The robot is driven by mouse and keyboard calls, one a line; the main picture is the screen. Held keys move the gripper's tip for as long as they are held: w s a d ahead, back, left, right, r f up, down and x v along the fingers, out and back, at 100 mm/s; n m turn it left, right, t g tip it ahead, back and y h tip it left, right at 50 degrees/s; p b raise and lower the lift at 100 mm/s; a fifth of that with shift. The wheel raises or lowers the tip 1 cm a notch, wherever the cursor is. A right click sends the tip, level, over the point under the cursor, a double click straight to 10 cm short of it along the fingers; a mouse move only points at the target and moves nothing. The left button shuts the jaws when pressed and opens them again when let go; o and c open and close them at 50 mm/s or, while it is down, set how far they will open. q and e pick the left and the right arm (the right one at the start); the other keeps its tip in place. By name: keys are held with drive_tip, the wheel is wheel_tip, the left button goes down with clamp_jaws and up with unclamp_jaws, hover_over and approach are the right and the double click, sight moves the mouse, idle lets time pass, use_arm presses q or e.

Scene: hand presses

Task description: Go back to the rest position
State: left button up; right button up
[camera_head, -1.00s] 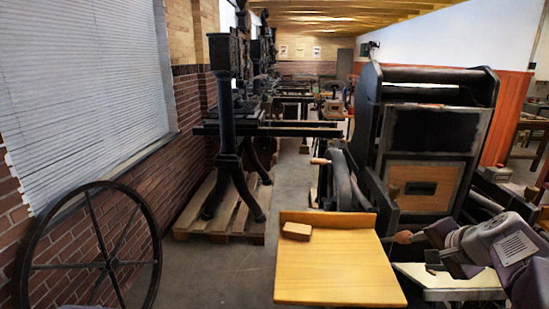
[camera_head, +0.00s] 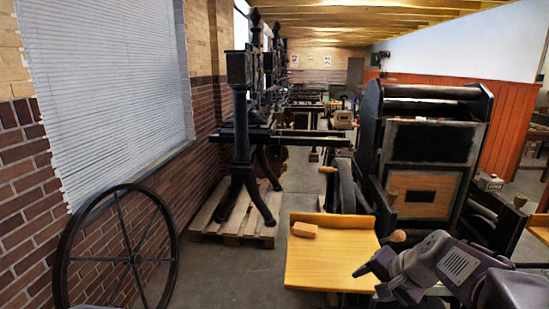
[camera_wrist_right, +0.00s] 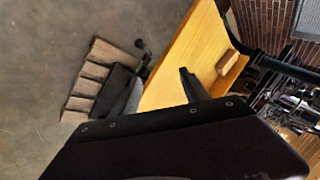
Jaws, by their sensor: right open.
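My right gripper (camera_head: 372,280) is at the lower right of the head view, in front of the right front corner of a yellow wooden board (camera_head: 322,268). It is open and nothing shows between its fingers. In the right wrist view a dark finger (camera_wrist_right: 190,86) reaches up in front of the same board (camera_wrist_right: 188,55). A small wooden block (camera_head: 305,230) lies near the board's back left corner, apart from the gripper. A rounded wooden handle end (camera_head: 398,236) shows just behind the gripper, and I see no contact. My left gripper is not in view.
A black press (camera_head: 428,145) stands behind the board. A large spoked wheel (camera_head: 135,259) stands at the left by the brick wall. Another press (camera_head: 243,120) stands on a pallet (camera_head: 215,227). Grey floor (camera_head: 235,272) is free between wheel and board.

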drive_tip(key=s+a+f+n+g+p, duration=0.3)
drive_tip(key=s+a+f+n, duration=0.1)
drive_tip(key=s+a, duration=0.25)
drive_tip(key=s+d+f+n+g+h, duration=0.1)
drive_tip(key=s+f+n+g+h, duration=0.1)
drive_tip(key=s+f+n, duration=0.3)
drive_tip(key=s+f, duration=0.2)
drive_tip(key=s, duration=0.2)
drive_tip(key=shift+s+f, duration=0.2)
drive_tip(key=shift+s, duration=0.1)
drive_tip(key=shift+d, duration=0.1)
